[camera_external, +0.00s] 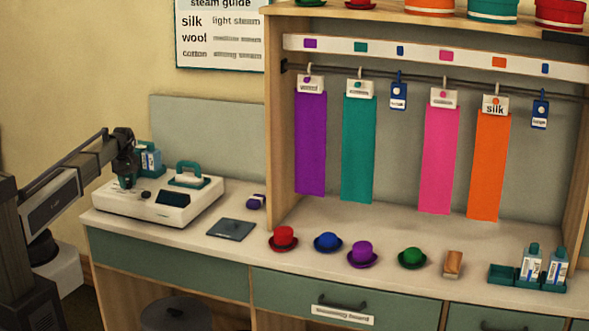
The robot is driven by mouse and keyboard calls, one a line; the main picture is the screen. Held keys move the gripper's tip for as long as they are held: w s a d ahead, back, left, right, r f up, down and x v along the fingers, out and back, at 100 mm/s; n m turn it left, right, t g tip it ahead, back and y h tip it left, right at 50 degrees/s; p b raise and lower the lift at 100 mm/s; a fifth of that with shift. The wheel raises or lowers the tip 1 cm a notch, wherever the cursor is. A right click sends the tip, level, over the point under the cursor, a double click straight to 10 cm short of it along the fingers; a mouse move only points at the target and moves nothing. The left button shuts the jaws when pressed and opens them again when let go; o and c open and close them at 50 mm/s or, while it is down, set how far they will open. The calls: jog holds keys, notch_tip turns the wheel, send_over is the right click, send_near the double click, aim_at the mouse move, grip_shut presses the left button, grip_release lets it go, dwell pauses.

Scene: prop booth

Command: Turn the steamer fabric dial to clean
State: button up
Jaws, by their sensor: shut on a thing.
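The white steamer (158,208) stands at the left end of the counter. It has a teal handled part (188,174) on top and a dark panel on its front. My gripper (126,186) points down onto the steamer's left part, with its fingers shut on the fabric dial, which they hide. The dial's setting and its marks are too small or covered to read. A small dark knob (145,196) shows just right of the fingers.
A dark flat pad (231,229) and a purple item (256,202) lie right of the steamer. Several small hats (284,238) line the counter. Coloured cloths (311,143) hang from the rail.

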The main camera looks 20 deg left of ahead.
jog(key=m, duration=1.2)
jog(key=shift+m, duration=0.4)
jog(key=m, duration=1.3)
jog(key=shift+m, duration=0.3)
jog(key=o, duration=0.9)
jog(key=shift+o, duration=0.2)
jog(key=shift+r, duration=0.1)
